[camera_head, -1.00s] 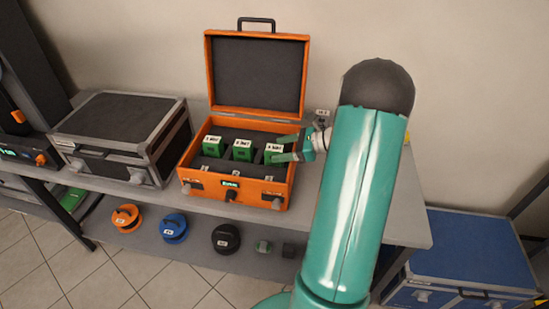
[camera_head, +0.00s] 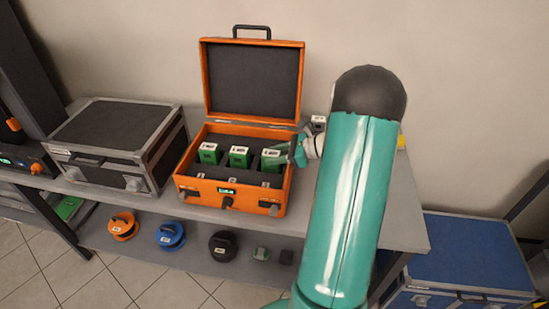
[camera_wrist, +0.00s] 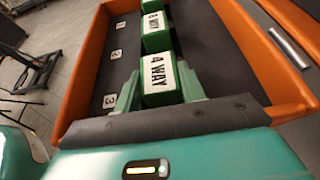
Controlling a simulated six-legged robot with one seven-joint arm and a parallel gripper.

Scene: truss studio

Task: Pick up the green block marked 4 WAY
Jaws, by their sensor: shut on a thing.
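The green block marked 4 WAY (camera_wrist: 157,84) sits in the open orange case, with its white label facing the wrist camera. In the head view it is the rightmost green block (camera_head: 270,160), partly hidden by my gripper (camera_head: 290,152). My gripper's green fingers (camera_wrist: 158,91) lie on either side of the block in the wrist view and are shut on it. The block appears still in its place by the slot label 3 (camera_wrist: 109,101). I cannot tell whether it has lifted off the case floor.
Two other green blocks, a middle one (camera_head: 240,157) and a left one (camera_head: 209,153), stand in the orange case (camera_head: 226,197). Its lid (camera_head: 252,80) is open behind. A black case (camera_head: 117,140) stands at left. Reels (camera_head: 170,235) lie on the lower shelf.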

